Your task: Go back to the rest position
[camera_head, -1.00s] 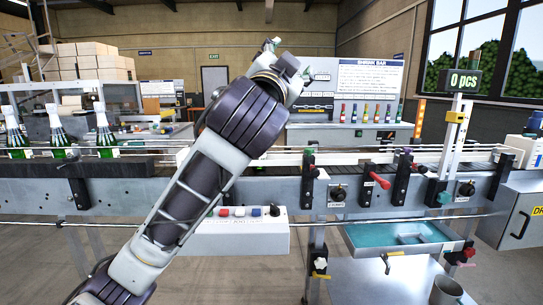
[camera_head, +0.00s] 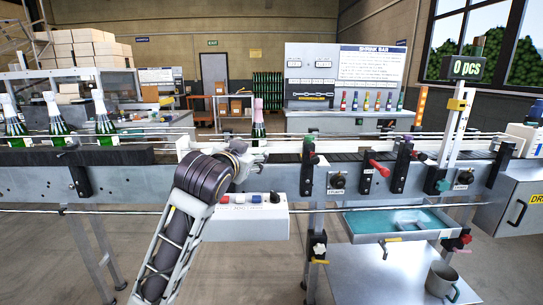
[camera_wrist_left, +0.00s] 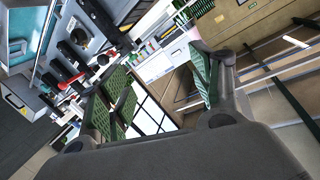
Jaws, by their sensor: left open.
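My left arm (camera_head: 195,205) reaches up from the bottom of the head view, in front of the conveyor (camera_head: 115,183). Its hand is mostly hidden behind the dark wrist joint there. In the left wrist view my left gripper (camera_wrist_left: 160,88) is open, with green-padded fingers spread wide and nothing between them. A green bottle with a pink cap (camera_head: 258,125) stands upright on the line, just beyond the arm and apart from it. My right gripper is not in view.
Several white-topped bottles (camera_head: 57,120) stand on the line at left. A control box (camera_head: 245,222) hangs on the conveyor front beside my arm. A teal-lined tray (camera_head: 400,238) and grey mug (camera_head: 442,282) are at lower right. Open floor lies in front.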

